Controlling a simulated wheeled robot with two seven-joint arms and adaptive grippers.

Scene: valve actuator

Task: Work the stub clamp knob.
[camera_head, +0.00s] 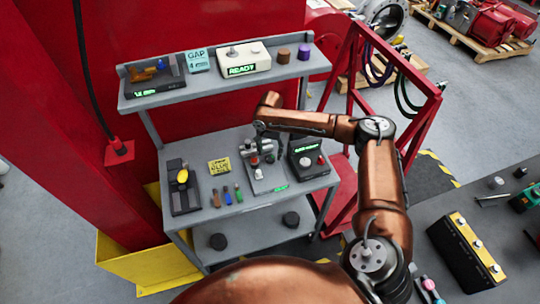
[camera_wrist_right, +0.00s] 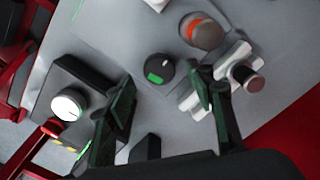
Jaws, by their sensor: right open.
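A grey fixture plate (camera_head: 266,181) lies on the cart's middle shelf. It carries a pale clamp-like block (camera_wrist_right: 193,103) with a dark red-ended cylinder (camera_wrist_right: 248,80), a round black knob with a green mark (camera_wrist_right: 159,69) and an orange-red round part (camera_wrist_right: 204,32). I cannot tell for certain which is the stub clamp knob. My right gripper (camera_head: 262,133) is over the plate's back part. In the wrist view its open, empty fingers (camera_wrist_right: 163,90) stand apart; the black knob shows beyond the gap, and the right finger overlaps the pale block. My left gripper is not in view.
A black box with a lit display (camera_head: 307,158) stands right of the plate. A black device with a yellow part (camera_head: 184,187), a yellow sign (camera_head: 219,166) and small coloured pieces (camera_head: 227,195) are left of it. The upper shelf (camera_head: 213,80) lies behind my gripper.

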